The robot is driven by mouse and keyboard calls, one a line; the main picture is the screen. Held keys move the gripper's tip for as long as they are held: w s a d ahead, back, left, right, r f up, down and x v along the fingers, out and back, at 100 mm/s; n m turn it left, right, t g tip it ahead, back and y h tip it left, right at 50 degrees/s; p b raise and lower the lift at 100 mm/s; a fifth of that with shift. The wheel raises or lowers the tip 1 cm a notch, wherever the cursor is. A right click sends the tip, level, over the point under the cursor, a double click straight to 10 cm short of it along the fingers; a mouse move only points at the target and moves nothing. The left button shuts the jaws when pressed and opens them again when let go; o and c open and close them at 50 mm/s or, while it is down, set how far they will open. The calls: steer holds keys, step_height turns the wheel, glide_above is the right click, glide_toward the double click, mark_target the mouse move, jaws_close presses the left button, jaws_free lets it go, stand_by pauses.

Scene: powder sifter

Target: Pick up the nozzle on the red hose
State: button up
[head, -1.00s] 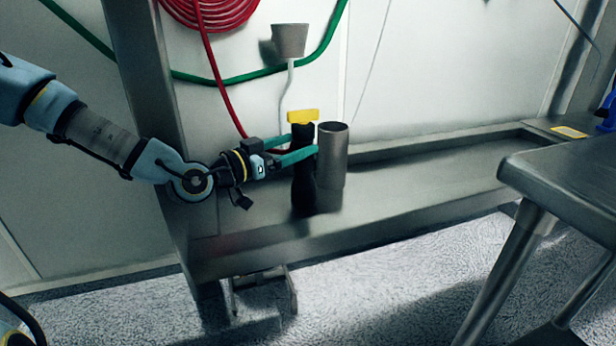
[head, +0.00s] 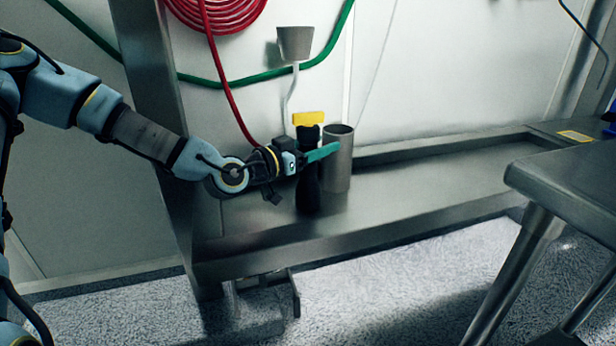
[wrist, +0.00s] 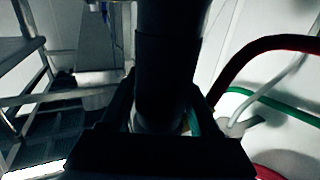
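The nozzle (head: 309,180) is black with a yellow top. It stands upright on the steel ledge, beside a metal cylinder. My gripper (head: 321,152) is level with its upper body, with one teal finger passing in front of it. The other finger is mostly hidden behind the nozzle. In the wrist view the dark nozzle (wrist: 168,55) stands between the two fingers, and a gap shows on the right side. The red hose (head: 222,85) hangs from a coil on the wall; its lower end is hidden behind my gripper.
The metal cylinder (head: 338,170) stands close to the right of the nozzle. A grey cup-shaped piece (head: 295,43) is on the wall above. A steel post (head: 157,120) rises at the left. A steel table (head: 570,170) stands at the right. The ledge (head: 440,165) is clear further right.

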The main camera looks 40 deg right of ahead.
jaws_close()
stand_by(0.6)
